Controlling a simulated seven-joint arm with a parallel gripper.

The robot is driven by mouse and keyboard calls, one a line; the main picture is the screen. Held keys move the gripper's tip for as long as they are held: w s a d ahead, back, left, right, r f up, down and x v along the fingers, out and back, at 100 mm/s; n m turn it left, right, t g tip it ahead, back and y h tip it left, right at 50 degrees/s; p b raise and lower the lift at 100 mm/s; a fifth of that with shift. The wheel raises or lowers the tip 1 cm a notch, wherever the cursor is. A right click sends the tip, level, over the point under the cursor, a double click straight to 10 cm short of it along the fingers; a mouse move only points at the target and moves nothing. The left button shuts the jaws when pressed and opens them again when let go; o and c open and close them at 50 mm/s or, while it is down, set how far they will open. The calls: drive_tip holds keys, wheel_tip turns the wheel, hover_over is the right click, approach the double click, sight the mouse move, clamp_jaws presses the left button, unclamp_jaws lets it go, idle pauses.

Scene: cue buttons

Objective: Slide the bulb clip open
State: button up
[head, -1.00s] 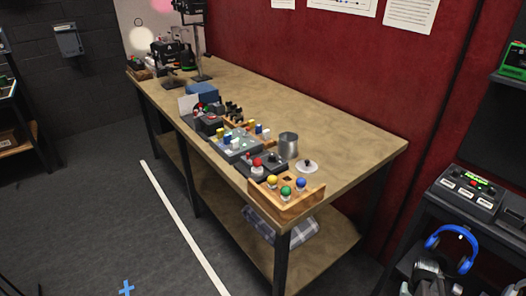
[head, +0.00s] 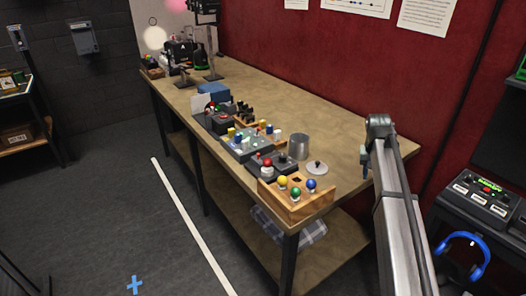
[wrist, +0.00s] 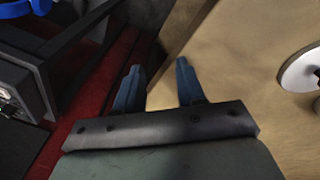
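I cannot pick out a bulb clip with certainty in either view. A white round glow (head: 155,38) and a pink one (head: 176,5) show at the far end of the workbench (head: 345,137), near dark equipment (head: 182,55); details there are too small to tell. My gripper (wrist: 158,85) is open and empty in the wrist view, its two blue-grey fingers apart above the bench's edge. In the head view my arm rises at the right, with its end (head: 366,160) by the bench's near right end, far from the glows.
A wooden box (head: 290,205) with coloured balls, a metal cup (head: 299,147), a white lid (head: 317,168) and button boxes (head: 246,144) line the bench's front. The lid also shows in the wrist view (wrist: 300,72). A shelf with blue headphones (head: 463,250) stands right. The bench's back is clear.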

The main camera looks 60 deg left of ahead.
drive_tip(key=s+a+r+g, duration=0.1)
drive_tip(key=s+a+r, duration=0.5)
drive_tip(key=s+a, duration=0.35)
drive_tip(key=s+a+r+n, duration=0.1)
drive_tip(key=s+a+r, duration=0.4)
drive_tip(key=s+a, duration=0.5)
drive_tip(key=s+a+r+g, duration=0.1)
drive_tip(key=s+a+r, duration=0.6)
drive_tip(key=a, duration=0.4)
drive_tip(key=f, duration=1)
drive_tip(key=s+f, duration=0.1)
drive_tip(key=f, duration=0.4)
drive_tip(key=shift+d, duration=0.15)
clamp_jaws()
